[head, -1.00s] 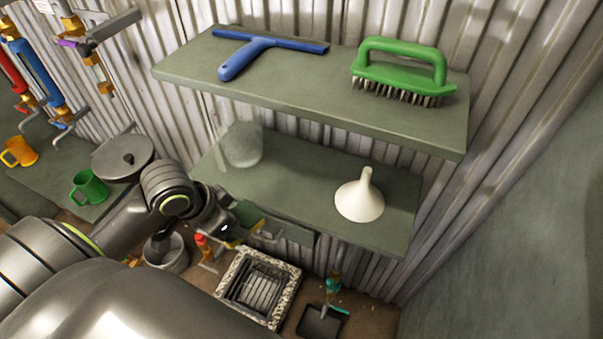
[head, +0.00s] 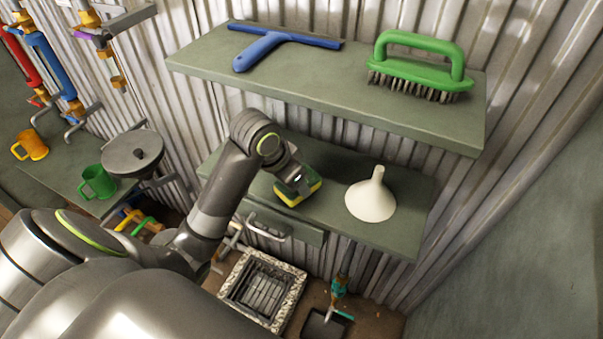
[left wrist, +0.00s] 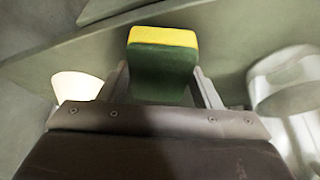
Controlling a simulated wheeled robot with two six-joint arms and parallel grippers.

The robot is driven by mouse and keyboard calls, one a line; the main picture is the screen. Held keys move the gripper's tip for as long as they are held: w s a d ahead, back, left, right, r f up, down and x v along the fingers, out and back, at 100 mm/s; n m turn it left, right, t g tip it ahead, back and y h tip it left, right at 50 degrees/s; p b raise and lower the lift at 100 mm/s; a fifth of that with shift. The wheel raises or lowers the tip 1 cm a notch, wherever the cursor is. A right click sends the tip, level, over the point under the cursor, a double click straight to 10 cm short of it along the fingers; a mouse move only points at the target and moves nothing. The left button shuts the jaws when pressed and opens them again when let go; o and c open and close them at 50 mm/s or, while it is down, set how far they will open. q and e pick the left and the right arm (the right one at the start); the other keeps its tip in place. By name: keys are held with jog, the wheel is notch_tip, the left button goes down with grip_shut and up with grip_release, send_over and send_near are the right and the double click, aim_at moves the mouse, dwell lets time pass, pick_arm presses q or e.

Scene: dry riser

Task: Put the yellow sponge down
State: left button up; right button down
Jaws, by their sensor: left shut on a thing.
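The yellow sponge (head: 301,193), with a dark green side, is held in my left gripper (head: 291,182) at the lower shelf (head: 405,225). In the head view it is over the shelf, left of the white funnel; I cannot tell whether it touches the surface. In the left wrist view the sponge (left wrist: 163,62) sits between the two fingers of my left gripper (left wrist: 163,80), yellow edge outward and green face toward the camera. My right gripper is not in view.
A white funnel (head: 372,198) stands on the lower shelf, right of the sponge. The upper shelf (head: 330,82) above holds a blue squeegee (head: 262,47) and a green brush (head: 420,68).

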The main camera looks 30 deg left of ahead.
pick_arm(q)
jog(key=w, duration=0.1)
jog(key=w+d, duration=0.1)
jog(key=shift+w, duration=0.35)
jog(key=shift+f+p, duration=0.15)
jog(key=shift+p, duration=0.25)
jog(key=shift+f, duration=0.15)
jog(key=shift+s, duration=0.1)
jog(key=shift+f, duration=0.15)
jog(key=o, duration=0.9)
